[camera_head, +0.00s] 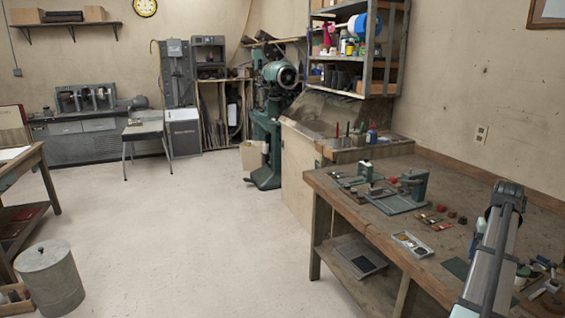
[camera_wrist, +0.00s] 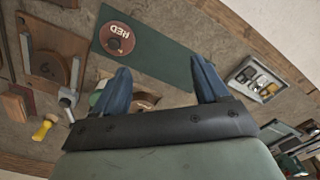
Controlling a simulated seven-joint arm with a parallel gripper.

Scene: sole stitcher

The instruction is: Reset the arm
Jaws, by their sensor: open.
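My gripper (camera_wrist: 160,90) shows in the wrist view with its two blue fingers spread apart. It is open and nothing is between the fingertips. It hangs over the wooden workbench (camera_wrist: 215,38). In the head view my arm reaches in at the lower right over the workbench (camera_head: 345,203); the gripper itself cannot be made out there.
A green mat (camera_wrist: 160,65) with a red round piece (camera_wrist: 117,38) lies below my gripper. A metal tray (camera_wrist: 257,78) sits to the right. A wooden block (camera_wrist: 50,50) and a yellow-handled tool (camera_wrist: 44,128) lie left. Green fixtures (camera_head: 405,190) stand on the bench.

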